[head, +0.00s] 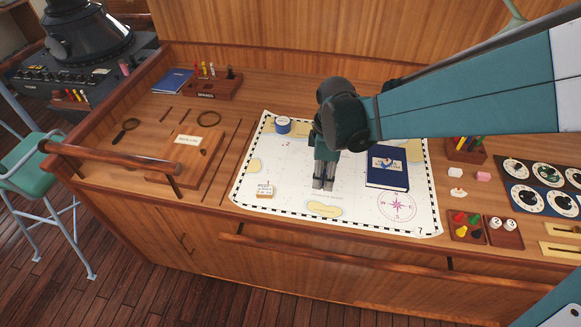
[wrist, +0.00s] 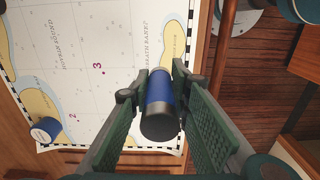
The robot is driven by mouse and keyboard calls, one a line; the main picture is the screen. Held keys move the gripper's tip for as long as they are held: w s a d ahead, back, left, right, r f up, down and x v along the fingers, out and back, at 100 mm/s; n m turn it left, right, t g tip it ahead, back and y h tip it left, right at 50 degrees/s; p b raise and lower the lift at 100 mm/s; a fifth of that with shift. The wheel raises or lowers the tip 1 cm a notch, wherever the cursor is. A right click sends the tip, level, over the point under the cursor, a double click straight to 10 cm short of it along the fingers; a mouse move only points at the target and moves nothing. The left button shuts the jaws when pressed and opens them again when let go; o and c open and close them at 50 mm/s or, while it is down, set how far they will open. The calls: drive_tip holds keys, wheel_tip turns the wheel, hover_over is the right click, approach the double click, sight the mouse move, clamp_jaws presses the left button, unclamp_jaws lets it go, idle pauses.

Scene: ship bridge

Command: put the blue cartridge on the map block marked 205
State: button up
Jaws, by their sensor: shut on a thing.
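My gripper (wrist: 158,82) is shut on a blue cartridge (wrist: 158,92), a cylinder with dark ends, in the wrist view. In the head view my gripper (head: 323,184) points down above the middle of the chart; the cartridge cannot be made out there. A small pale block (head: 264,191) with dark print on top lies on the chart's front left part, left of my gripper. A round blue piece with a white top (head: 283,125) stands at the chart's back left; it also shows in the wrist view (wrist: 45,131). I cannot read a number on either.
The white chart (head: 290,198) covers the desk's middle. A dark blue book (head: 388,178) lies on its right part. A wooden rack with pens (head: 466,151) and a tray of coloured pegs (head: 467,226) stand to the right. A wooden board (head: 186,160) and a magnifier (head: 126,128) lie left.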

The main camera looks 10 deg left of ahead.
drive_tip(key=a+r+m+p, duration=0.1)
drive_tip(key=a+r+p, duration=0.1)
drive_tip(key=a, duration=1.7)
drive_tip(key=shift+r+m+p, duration=0.3)
drive_tip(key=shift+r+p, duration=0.1)
drive_tip(key=shift+r, duration=0.1)
drive_tip(key=shift+s+f, duration=0.1)
drive_tip(key=shift+f, duration=0.05)
hover_over(265, 189)
drive_tip(key=shift+f, duration=2.8)
drive_tip(key=shift+f, duration=0.1)
drive_tip(key=shift+f, duration=1.95)
drive_tip(key=shift+f, duration=0.15)
drive_tip(key=o, duration=0.9)
drive_tip(key=shift+o, duration=0.2)
